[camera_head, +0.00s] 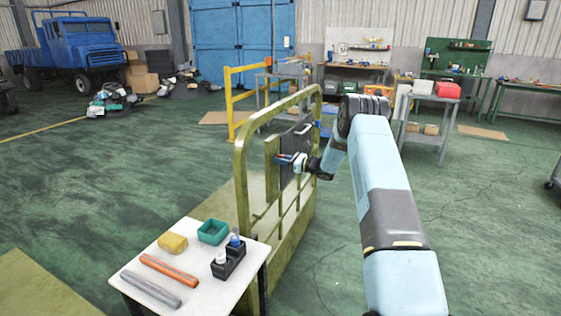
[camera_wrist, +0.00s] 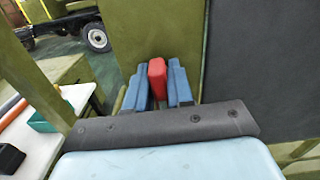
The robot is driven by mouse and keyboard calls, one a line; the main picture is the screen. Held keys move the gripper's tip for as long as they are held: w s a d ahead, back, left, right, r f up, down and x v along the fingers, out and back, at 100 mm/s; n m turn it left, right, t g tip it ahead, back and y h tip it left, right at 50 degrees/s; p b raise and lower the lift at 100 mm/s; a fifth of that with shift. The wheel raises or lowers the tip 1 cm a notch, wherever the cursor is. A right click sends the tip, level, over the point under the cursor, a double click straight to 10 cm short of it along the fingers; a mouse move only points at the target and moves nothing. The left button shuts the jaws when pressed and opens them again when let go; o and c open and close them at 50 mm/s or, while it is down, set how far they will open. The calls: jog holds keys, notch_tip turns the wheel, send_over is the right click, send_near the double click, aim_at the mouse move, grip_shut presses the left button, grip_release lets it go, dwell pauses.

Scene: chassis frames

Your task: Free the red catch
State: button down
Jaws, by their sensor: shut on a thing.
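The red catch (camera_wrist: 157,78) stands upright between the two blue fingers of my gripper (camera_wrist: 158,88) in the wrist view. The fingers are shut on it, one on each side. Behind it is an olive-green panel of the chassis frame. In the head view my gripper (camera_head: 290,160) reaches leftward to the olive-green frame (camera_head: 241,170), beside a dark plate (camera_head: 297,145) mounted on it. A little red shows at the fingertips there. The base of the catch is hidden behind the gripper body in the wrist view.
Workbenches and a yellow rail stand behind.

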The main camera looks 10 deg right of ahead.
jog(key=n, duration=0.4)
jog(key=shift+d+r+n, duration=0.1)
jog(key=shift+r+n, duration=0.05)
jog(key=shift+n, duration=0.25)
jog(key=n, duration=1)
jog(key=shift+s+f, duration=0.15)
jog(key=shift+f, duration=0.15)
jog(key=shift+f+n, duration=0.15)
jog(key=shift+n, duration=0.95)
jog(key=shift+f, duration=0.1)
jog(key=c, duration=1.2)
grip_release()
jog(key=shift+o, duration=0.6)
jog(key=v, duration=1.3)
jog(key=shift+s+d, duration=0.2)
jog(key=shift+s, duration=0.05)
